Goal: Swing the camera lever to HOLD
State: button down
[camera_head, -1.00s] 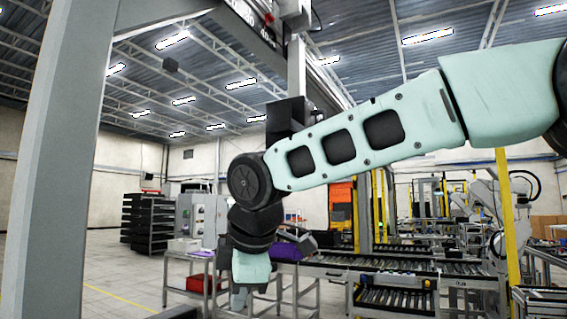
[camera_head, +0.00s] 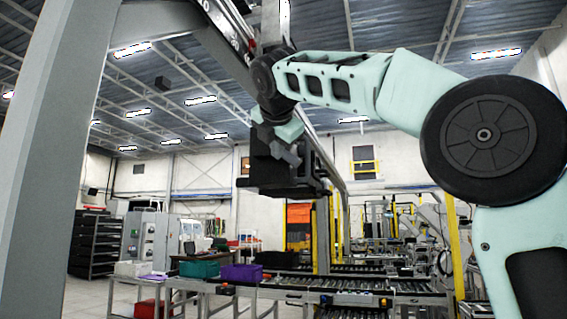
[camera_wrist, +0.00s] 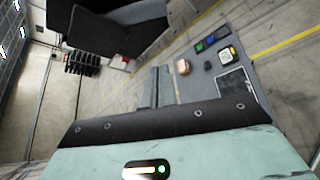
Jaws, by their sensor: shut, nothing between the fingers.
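My gripper (camera_head: 288,154) is raised in the head view, below my bent wrist and in front of or beside a dark box-like unit (camera_head: 285,185) hanging under the gantry. Whether they touch I cannot tell. In the wrist view my gripper's grey fingers (camera_wrist: 158,78) lie close together and hold nothing. A large dark block (camera_wrist: 100,32) at the top left of that view may be the same unit. I cannot make out the camera lever or a HOLD mark in either view.
A grey panel (camera_wrist: 213,63) with green, blue and yellow-framed buttons lies right of my fingers in the wrist view. A grey gantry post (camera_head: 60,150) stands at the left. Roller conveyors (camera_head: 345,285), a purple bin (camera_head: 241,273) and a green bin (camera_head: 199,269) stand beyond.

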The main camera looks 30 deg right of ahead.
aim_at(287, 156)
jog(key=w+d+p, duration=0.1)
jog(key=w+d, duration=0.1)
jog(key=w+d+p, duration=0.2)
jog(key=w+d+f+p, duration=0.1)
jog(key=w+d, duration=0.1)
jog(key=shift+w+d+p, duration=0.25)
jog(key=shift+d+p, duration=0.15)
jog(key=shift+s+d, duration=0.1)
jog(key=shift+r, duration=0.15)
dwell(0.4)
jog(key=shift+s+d+r+p, duration=0.1)
jog(key=shift+s+p, duration=0.05)
jog(key=shift+p, duration=0.55)
